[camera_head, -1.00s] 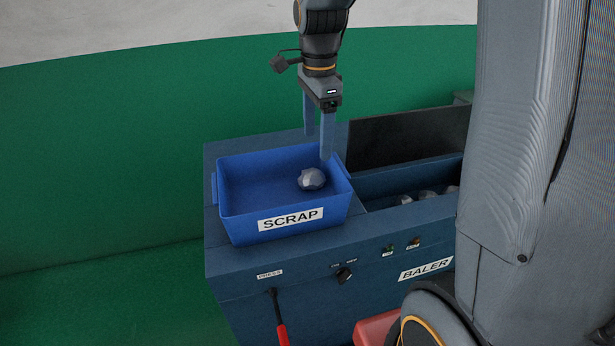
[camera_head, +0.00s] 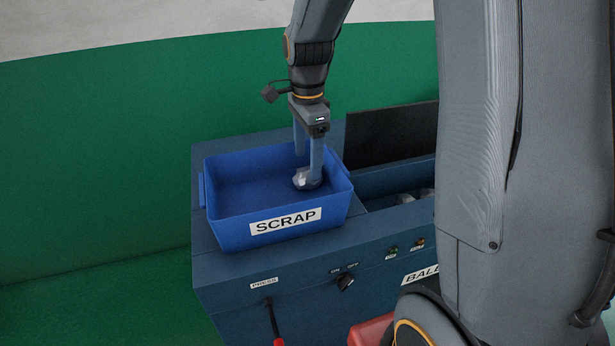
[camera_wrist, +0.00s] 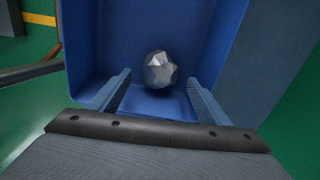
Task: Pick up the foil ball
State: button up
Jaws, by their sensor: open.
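The foil ball (camera_head: 302,179) is a crumpled silver-grey lump lying in the blue SCRAP bin (camera_head: 228,228), towards its right side. In the wrist view the foil ball (camera_wrist: 160,70) lies on the bin floor, a little beyond the fingertips and centred between them. My gripper (camera_head: 308,168) points down into the bin with its fingers apart and empty. In the head view one finger partly covers the ball. In the wrist view both fingers of my gripper (camera_wrist: 160,90) show, with a gap on each side of the ball.
The bin stands on the dark blue baler (camera_head: 235,275), which has a press lever (camera_head: 272,318) and switch knob (camera_head: 345,281) on its front. To the right is an open compartment with several grey lumps (camera_head: 404,198). The bin walls rise around my fingers.

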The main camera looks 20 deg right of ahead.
aim_at(302, 180)
jog(key=shift+f+p, duration=0.8)
jog(key=shift+f, duration=1.35)
jog(key=shift+c, duration=0.4)
jog(key=c, duration=1.1)
